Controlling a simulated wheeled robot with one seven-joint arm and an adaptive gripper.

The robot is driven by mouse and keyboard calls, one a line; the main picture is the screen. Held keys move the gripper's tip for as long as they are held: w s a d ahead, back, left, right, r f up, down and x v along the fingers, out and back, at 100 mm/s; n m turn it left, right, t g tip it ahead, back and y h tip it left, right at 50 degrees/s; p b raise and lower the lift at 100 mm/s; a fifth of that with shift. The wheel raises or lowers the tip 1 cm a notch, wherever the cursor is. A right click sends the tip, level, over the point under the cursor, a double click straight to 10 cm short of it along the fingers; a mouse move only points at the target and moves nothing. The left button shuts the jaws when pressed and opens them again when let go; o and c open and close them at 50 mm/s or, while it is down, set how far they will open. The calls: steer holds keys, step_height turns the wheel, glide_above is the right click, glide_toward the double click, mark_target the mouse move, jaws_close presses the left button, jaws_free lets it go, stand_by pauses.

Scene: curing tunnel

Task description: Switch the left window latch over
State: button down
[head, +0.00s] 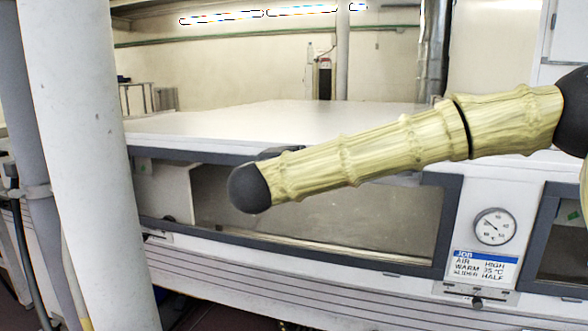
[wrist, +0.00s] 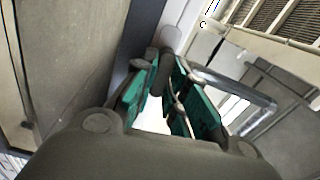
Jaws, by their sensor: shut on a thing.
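The left window (head: 330,220) is a long pane in a dark grey frame on the white tunnel's front, partly covered by my arm in the head view. In the wrist view my gripper (wrist: 160,82), with green-padded fingers, is shut on a dark rounded lever, which I take to be the left window latch (wrist: 165,66). A pale rounded piece (wrist: 172,38) shows just beyond it. In the head view a small dark shape (head: 282,151) sits at the frame's top edge behind my arm; I cannot tell whether it is latch or gripper.
A white post (head: 90,150) stands at the left. A round gauge (head: 494,226) and a blue-and-white job sign (head: 482,266) are on the panel right of the window. Part of another window (head: 565,240) shows at the right edge. The tunnel's flat white top (head: 270,122) is clear.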

steer(key=shift+f+m+b, duration=0.2)
steer(key=shift+m+b, duration=0.3)
steer(key=c, duration=1.4)
jaws_free()
steer(key=shift+d+r, duration=0.1)
steer(key=shift+c, duration=0.2)
steer(key=v, duration=1.2)
